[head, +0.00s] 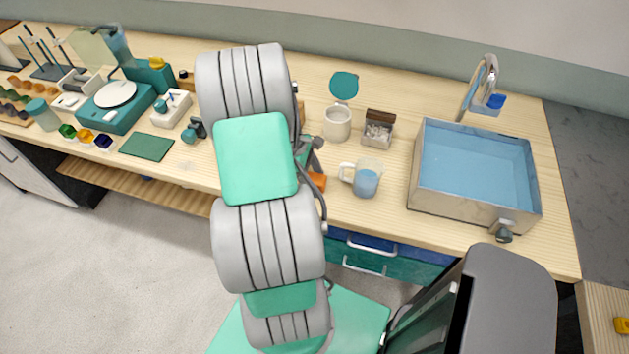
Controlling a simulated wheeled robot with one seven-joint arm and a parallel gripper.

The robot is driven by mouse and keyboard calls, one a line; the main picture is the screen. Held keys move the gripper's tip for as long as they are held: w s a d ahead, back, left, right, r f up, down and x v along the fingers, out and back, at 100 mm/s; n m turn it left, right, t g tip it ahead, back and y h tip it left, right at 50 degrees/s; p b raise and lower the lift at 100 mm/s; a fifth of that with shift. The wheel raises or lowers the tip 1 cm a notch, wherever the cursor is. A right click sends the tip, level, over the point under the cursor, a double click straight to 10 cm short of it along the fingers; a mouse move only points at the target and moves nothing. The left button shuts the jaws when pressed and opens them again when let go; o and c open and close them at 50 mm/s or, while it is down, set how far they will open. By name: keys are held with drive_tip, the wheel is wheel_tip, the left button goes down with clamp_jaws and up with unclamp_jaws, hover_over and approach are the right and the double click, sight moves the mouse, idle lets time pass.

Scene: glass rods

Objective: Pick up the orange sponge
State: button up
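An orange block (317,181), which looks like the orange sponge, shows at the right edge of my arm near the front of the bench. My arm hides part of it. My gripper (314,156) is mostly hidden behind the arm; only some dark grey parts show just above the orange block. I cannot tell whether the fingers touch the block or whether they are open.
Right of the arm stand a cup of blue liquid (366,181), a white mug (337,124), a small box (379,130) and a metal sink (421,160) with a faucet (489,72). Left are a teal scale (118,121) and a green mat (147,146).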

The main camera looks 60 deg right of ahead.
drive_tip(key=c, duration=1.2)
